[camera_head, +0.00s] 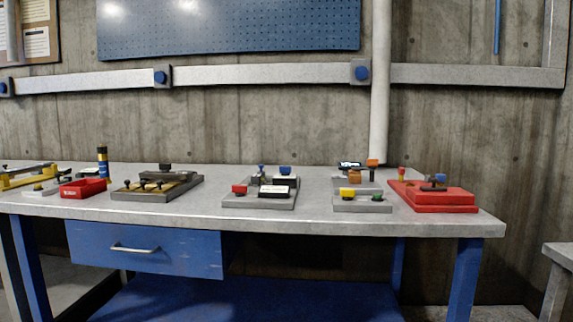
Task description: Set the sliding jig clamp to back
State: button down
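Several small jigs stand on the grey workbench (330,217); I cannot tell for sure which one carries the sliding jig clamp. A dark jig with brass-coloured strips (157,187) has several black knobs and a black block at its back. A grey jig (262,198) in the middle carries red, black and blue-topped parts and a white label. A red stepped base (440,196) at the right carries a dark part with a blue top. The clamp's position is too small to read. My gripper is not in view.
A red tray (83,188), a dark blue and yellow cylinder (102,162) and a yellow tool (28,177) are at the left. A pale vertical pipe (380,90) rises behind the bench.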

aim_at(260, 167)
jog(key=u, duration=0.3)
jog(key=i, duration=0.95)
jog(key=u, duration=0.65)
